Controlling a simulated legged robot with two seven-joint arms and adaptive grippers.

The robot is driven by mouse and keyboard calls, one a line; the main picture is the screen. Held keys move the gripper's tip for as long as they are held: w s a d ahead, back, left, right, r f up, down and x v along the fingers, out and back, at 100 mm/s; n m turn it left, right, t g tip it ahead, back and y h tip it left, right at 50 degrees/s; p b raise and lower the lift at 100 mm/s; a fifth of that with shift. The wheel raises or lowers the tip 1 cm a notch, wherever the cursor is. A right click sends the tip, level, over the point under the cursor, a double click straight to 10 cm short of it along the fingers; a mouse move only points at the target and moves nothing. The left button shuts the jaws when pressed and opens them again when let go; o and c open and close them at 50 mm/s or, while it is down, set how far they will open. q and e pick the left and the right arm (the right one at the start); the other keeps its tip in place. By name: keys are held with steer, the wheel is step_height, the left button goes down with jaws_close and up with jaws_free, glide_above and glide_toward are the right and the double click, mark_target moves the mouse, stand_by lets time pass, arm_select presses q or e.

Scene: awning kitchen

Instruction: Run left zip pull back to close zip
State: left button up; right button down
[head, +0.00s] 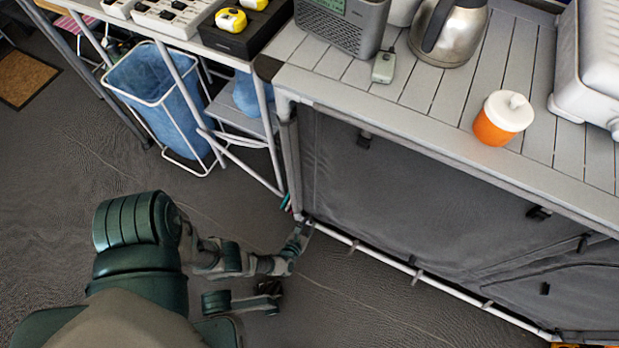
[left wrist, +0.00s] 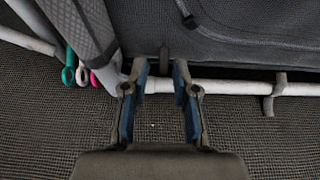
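The grey fabric cabinet (head: 420,190) has a dark front panel, also seen at the top of the left wrist view (left wrist: 250,25). My left gripper (head: 304,230) is low at its bottom left corner. In the left wrist view my left gripper (left wrist: 160,75) is open, with nothing between its fingers but a view of the white bottom pole (left wrist: 232,88). A small dark tab (left wrist: 165,57) shows just beyond the fingertips; I cannot tell if it is the left zip pull. A dark green-grey part of mine, perhaps the right arm, lies below the left gripper.
The cabinet's slatted top holds a kettle (head: 449,32), an orange jar (head: 503,117) and a grey box (head: 340,22). A white-framed rack with a blue bag (head: 160,95) stands left. Teal and pink loops (left wrist: 68,76) hang beside the corner leg. Floor in front is clear.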

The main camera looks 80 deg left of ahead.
arm_select(q)
steer(key=shift+w+a, duration=0.1)
steer(key=shift+w, duration=0.05)
steer(key=shift+d+r, duration=0.2)
steer(key=shift+r, duration=0.5)
step_height(320, 180, up, 8)
steer(key=shift+a+r, duration=0.2)
steer(key=shift+r, duration=0.05)
